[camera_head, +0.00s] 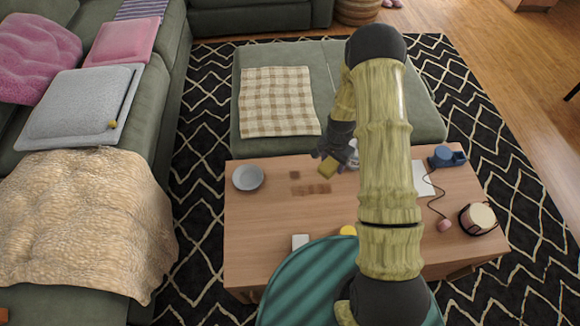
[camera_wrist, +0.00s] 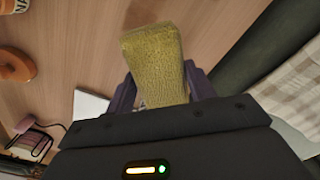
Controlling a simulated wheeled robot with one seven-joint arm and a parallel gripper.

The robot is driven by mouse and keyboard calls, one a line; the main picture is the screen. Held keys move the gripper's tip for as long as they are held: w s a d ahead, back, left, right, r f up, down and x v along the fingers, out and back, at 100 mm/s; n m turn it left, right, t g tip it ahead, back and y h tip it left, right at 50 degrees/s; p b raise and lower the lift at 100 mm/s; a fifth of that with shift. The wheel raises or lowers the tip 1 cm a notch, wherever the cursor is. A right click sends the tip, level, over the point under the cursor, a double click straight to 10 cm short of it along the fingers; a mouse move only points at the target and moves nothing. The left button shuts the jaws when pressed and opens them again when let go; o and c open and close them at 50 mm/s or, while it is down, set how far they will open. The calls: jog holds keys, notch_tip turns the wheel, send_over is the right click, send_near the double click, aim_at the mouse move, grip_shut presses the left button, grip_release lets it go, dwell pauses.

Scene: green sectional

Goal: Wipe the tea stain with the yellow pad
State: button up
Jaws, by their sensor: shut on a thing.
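The yellow pad (camera_head: 328,168) is held by my gripper (camera_head: 322,158) over the back part of the wooden table. In the wrist view the pad (camera_wrist: 156,62) stands out between the two dark fingers of my gripper (camera_wrist: 158,88), which is shut on it. The brown tea stain (camera_head: 312,189) lies on the tabletop, in front of and to the left of the pad, with a smaller brown patch (camera_head: 295,175) behind it. The pad appears above or near the table surface; I cannot tell whether it touches. The stain does not clearly show in the wrist view.
A green ottoman (camera_head: 270,147) stands behind. The table's left-middle is mostly clear.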

notch_tip(320, 180, up, 2)
jog(key=shift+p, duration=0.5)
jog(key=shift+r, duration=0.1)
jog(key=shift+r+n, duration=0.3)
jog(key=shift+r, duration=0.1)
notch_tip(320, 180, up, 10)
jog(key=s+n, duration=0.1)
jog(key=n, duration=0.7)
jog(key=shift+a+r, duration=0.2)
jog(key=shift+a, duration=0.25)
jog(key=shift+w, duration=0.1)
